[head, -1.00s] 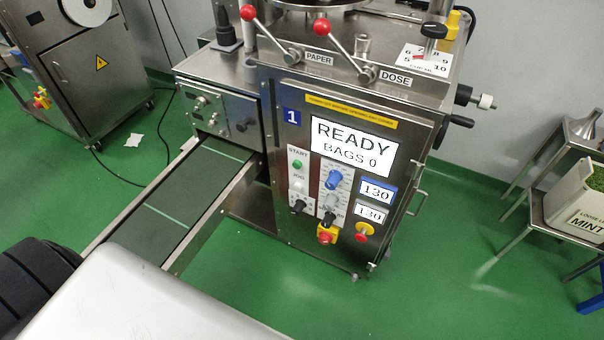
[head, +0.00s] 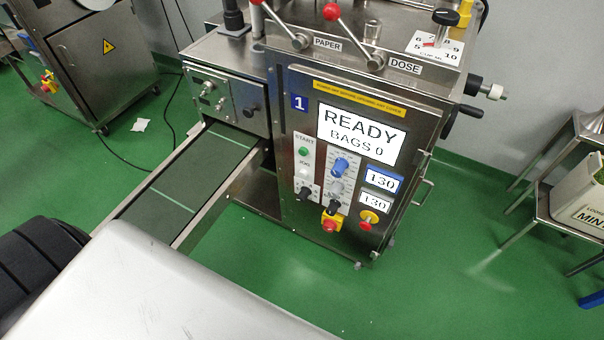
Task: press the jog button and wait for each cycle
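The teabag packer marked 1 stands ahead of me. Its display (head: 362,135) reads READY, BAGS 0. The white jog button (head: 304,171) sits on the light panel under the green start button (head: 303,152), with a black selector knob (head: 306,193) below it. Nothing touches the jog button. The outfeed conveyor (head: 185,182) runs from the packer toward the lower left and carries no bags; pale lines cross its dark belt. Neither of my grippers shows in the head view.
Red-knobbed PAPER and DOSE levers (head: 331,12) stand on top. A red emergency stop (head: 330,224) is below the panel. A stand with a mint bin (head: 575,195) is at right, another steel cabinet (head: 90,62) at left. Green floor between is open.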

